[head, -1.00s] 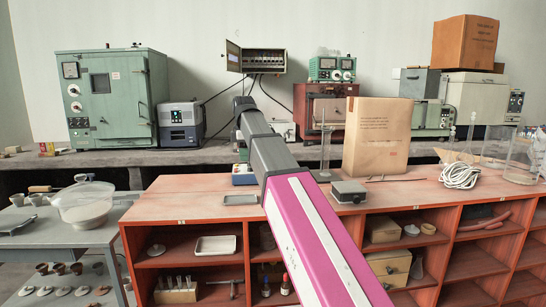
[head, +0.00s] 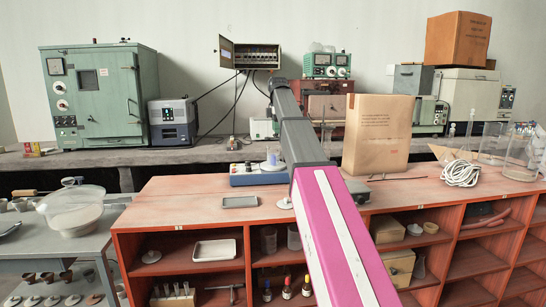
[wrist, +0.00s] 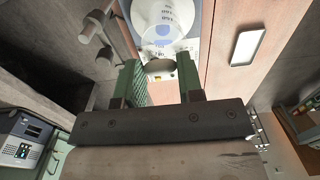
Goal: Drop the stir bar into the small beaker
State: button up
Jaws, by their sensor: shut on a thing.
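My gripper (wrist: 159,72) has its two green fingers closed on a small greyish rounded piece (wrist: 160,66), which I take to be the stir bar. It shows between the fingertips in the wrist view. The small beaker (wrist: 168,12), clear with printed marks, stands just beyond the fingertips in that view. The stir bar appears beside the beaker's outline; its height over the rim cannot be told. In the head view, the small beaker (head: 273,158) stands on a blue stirrer (head: 245,180) with a pale top plate. My arm hides the gripper and stir bar there.
A grey tray (head: 240,201) lies in front of the stirrer on the red bench (head: 180,203). A brown paper bag (head: 377,135) and a white cable coil (head: 460,173) stand to the right. The bench top left of the stirrer is clear.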

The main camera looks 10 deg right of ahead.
send_over(273, 155)
jog(key=w+d, duration=0.2)
jog(key=w, duration=0.1)
jog(key=shift+d+f, duration=0.2)
jog(key=shift+f, duration=2.55)
jog(key=o, duration=1)
jog(key=shift+c, duration=0.2)
jog(key=shift+r, duration=0.15)
